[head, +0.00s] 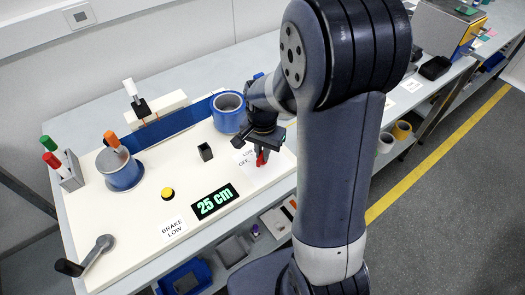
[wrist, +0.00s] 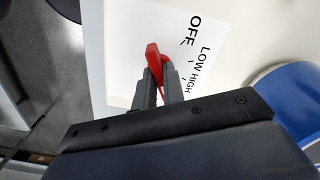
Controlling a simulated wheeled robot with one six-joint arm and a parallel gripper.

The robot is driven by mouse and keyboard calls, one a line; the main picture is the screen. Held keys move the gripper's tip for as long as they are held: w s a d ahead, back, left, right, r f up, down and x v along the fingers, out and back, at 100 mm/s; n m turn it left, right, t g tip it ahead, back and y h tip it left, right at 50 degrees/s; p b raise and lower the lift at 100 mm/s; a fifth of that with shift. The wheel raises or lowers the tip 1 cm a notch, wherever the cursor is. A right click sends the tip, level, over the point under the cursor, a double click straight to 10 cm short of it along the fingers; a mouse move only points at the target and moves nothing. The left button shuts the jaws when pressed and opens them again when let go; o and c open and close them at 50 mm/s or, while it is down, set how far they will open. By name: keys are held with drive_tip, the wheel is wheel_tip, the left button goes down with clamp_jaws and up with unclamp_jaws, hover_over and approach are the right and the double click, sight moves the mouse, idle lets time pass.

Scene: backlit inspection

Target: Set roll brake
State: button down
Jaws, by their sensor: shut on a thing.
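The red brake knob (wrist: 153,52) stands over a white dial plate (wrist: 128,25) printed OFF, LOW and HIGH. My gripper (wrist: 160,78) is shut on the knob, with a dark finger on each side. In the head view the knob (head: 262,159) shows as a small red piece below my gripper (head: 261,150). The fingers hide part of the knob, and I cannot tell which mark it points to. A white card (head: 173,228) on the panel reads BRAKE LOW. The display (head: 214,201) reads 25 cm in green.
Blue-sided rolls (head: 121,172) (head: 229,112) stand on the cream panel, joined by a blue web (head: 175,124). A yellow button (head: 168,193), a small black post (head: 205,152), a crank (head: 98,248) and a pen holder (head: 72,172) are left of my gripper.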

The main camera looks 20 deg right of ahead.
drive_tip(key=c, duration=1.5)
unclamp_jaws()
wheel_tip(320, 180, up, 11)
drive_tip(key=shift+f, duration=0.15)
wheel_tip(320, 180, down, 11)
drive_tip(key=shift+r, duration=0.2)
